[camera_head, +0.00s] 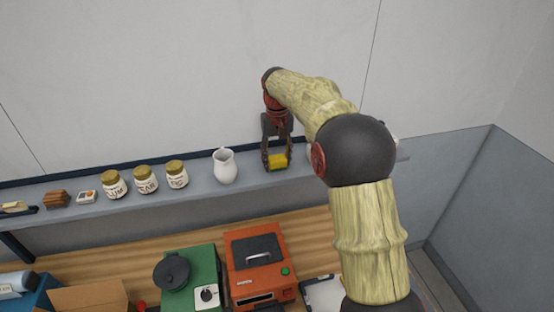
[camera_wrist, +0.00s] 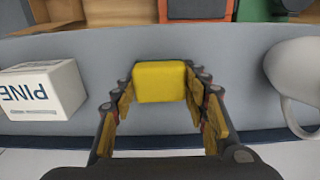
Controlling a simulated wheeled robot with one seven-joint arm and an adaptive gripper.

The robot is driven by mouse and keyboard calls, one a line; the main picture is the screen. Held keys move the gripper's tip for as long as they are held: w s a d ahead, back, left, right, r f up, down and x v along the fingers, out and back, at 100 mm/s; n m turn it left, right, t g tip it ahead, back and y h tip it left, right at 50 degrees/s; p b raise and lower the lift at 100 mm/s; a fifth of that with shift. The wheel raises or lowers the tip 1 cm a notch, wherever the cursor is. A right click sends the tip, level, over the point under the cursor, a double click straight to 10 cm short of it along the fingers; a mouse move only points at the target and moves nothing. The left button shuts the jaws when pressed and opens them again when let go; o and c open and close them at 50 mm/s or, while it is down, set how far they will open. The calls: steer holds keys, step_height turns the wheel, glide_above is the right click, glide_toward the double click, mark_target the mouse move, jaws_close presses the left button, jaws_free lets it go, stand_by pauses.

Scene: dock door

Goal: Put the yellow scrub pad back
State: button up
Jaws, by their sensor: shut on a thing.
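The yellow scrub pad (camera_head: 277,162) is between the fingers of my gripper (camera_head: 276,157), at the grey shelf (camera_head: 60,221). In the wrist view the yellow pad (camera_wrist: 160,82) sits between the two fingertips of my gripper (camera_wrist: 160,90), which is shut on it.
A white pitcher (camera_head: 224,167) stands left of my gripper, with several labelled jars (camera_head: 145,180) farther left. In the wrist view a white box marked PINE (camera_wrist: 42,92) stands on the other side. An orange machine (camera_head: 259,262) and a green appliance (camera_head: 190,278) stand below.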

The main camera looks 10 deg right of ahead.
mark_target(277, 157)
steer(key=o, duration=1.1)
steer(key=shift+f, duration=0.1)
step_height(277, 157, up, 11)
steer(key=shift+r, duration=0.1)
steer(key=s+r+t, duration=0.2)
steer(key=s+r, duration=0.1)
steer(key=s, duration=0.8)
steer(key=s+r+t, duration=0.1)
steer(key=s+r, duration=0.2)
steer(key=s, duration=0.7)
steer(key=s+f+t, duration=0.1)
steer(key=s+f, duration=0.4)
steer(key=s, duration=0.5)
steer(key=s+f+t, duration=0.1)
steer(key=s+f, duration=0.5)
steer(key=s, duration=0.4)
steer(key=shift+s+t, duration=0.15)
steer(key=shift+t, duration=0.15)
